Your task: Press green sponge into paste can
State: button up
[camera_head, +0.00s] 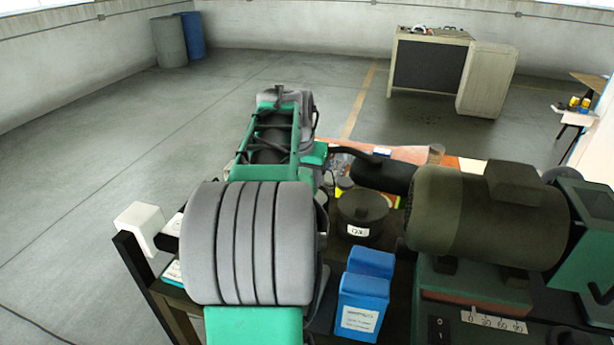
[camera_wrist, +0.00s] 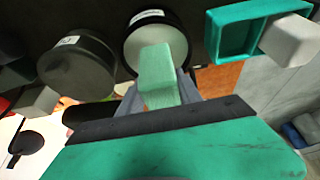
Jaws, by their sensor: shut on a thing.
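In the wrist view, my gripper (camera_wrist: 160,92) is shut on the pale green sponge (camera_wrist: 157,70), with a grey finger on each side. The sponge's far end overlaps the opening of a dark round can (camera_wrist: 128,48) with a pale inside, which I take as the paste can. I cannot tell whether the sponge touches the paste or hangs above it. In the head view my arm hides the gripper and sponge, and I cannot make out the open can clearly.
A black lidded can (camera_wrist: 75,72) with a white label stands left of the open can; it also shows in the head view (camera_head: 362,207). A teal tray (camera_wrist: 232,45) and a grey block (camera_wrist: 290,42) lie right. Blue boxes (camera_head: 364,300) and a large motor (camera_head: 490,220) crowd the bench.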

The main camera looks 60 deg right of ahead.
jog(key=shift+f+b, duration=0.35)
jog(key=shift+f, duration=0.15)
dwell(1.2)
jog(key=shift+r, duration=0.1)
notch_tip(320, 180, up, 7)
jog(key=p, duration=0.5)
jog(key=shift+w, duration=0.1)
dwell(0.4)
